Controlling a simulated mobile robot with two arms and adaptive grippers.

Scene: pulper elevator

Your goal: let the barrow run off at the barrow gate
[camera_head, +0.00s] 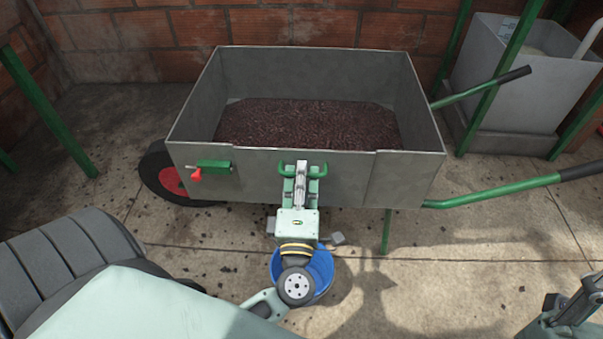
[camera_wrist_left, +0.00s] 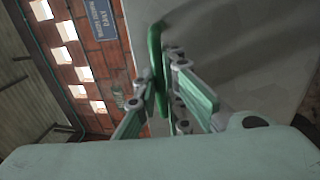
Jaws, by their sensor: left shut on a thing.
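The barrow (camera_head: 405,170) is a grey metal tub on a black wheel with a red hub (camera_head: 172,180), holding dark red-brown pulp (camera_head: 300,124). The gate (camera_head: 258,165) is a grey panel in its near wall, with a green handle (camera_head: 318,169). My left gripper (camera_head: 302,172) is shut on that handle. In the left wrist view the green bar (camera_wrist_left: 155,50) stands between my left fingers (camera_wrist_left: 160,100). A green latch with a red knob (camera_head: 197,174) sits on the wall left of the gate. My right gripper (camera_head: 572,303) is partly in view at lower right.
A blue bucket (camera_head: 322,268) stands on the floor, partly behind my left arm. Green barrow handles (camera_head: 490,193) reach right. A grey bin (camera_head: 500,80) stands at the back right, green posts (camera_head: 50,115) at the sides, and a brick wall (camera_head: 130,45) behind.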

